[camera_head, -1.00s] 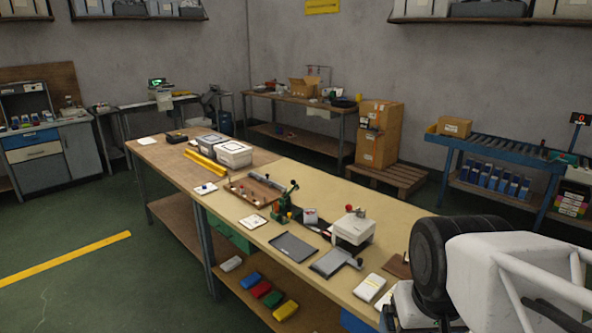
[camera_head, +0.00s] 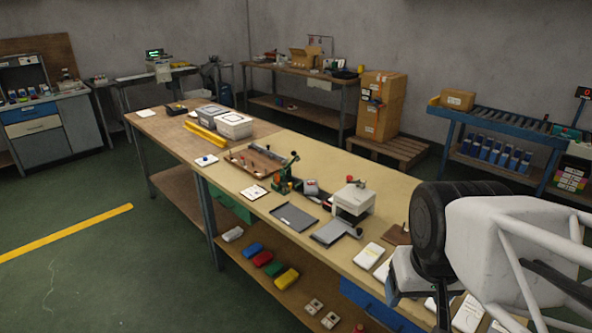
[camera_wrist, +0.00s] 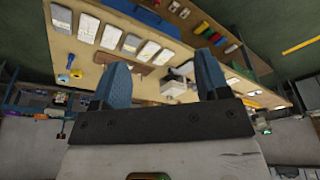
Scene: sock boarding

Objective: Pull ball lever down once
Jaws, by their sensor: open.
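A green lever press (camera_head: 286,180) stands on the long bench, with a lever rising to a small dark ball. A flat grey device (camera_head: 336,232) nearer me also has a dark ball-ended handle (camera_head: 358,232) at its right. I cannot tell for sure which is the ball lever. My gripper (camera_wrist: 162,75) shows in the wrist view as two blue fingers spread apart, with nothing between them. It is high above the bench's near right end, well away from both devices. In the head view my arm stands at the right and the fingers are not clear.
A grey tray (camera_head: 295,217), a brown tray (camera_head: 257,160) and white cards (camera_head: 369,256) lie around. Yellow bars (camera_head: 206,139) and boxes (camera_head: 234,125) fill the far end. The space above the bench is mostly free.

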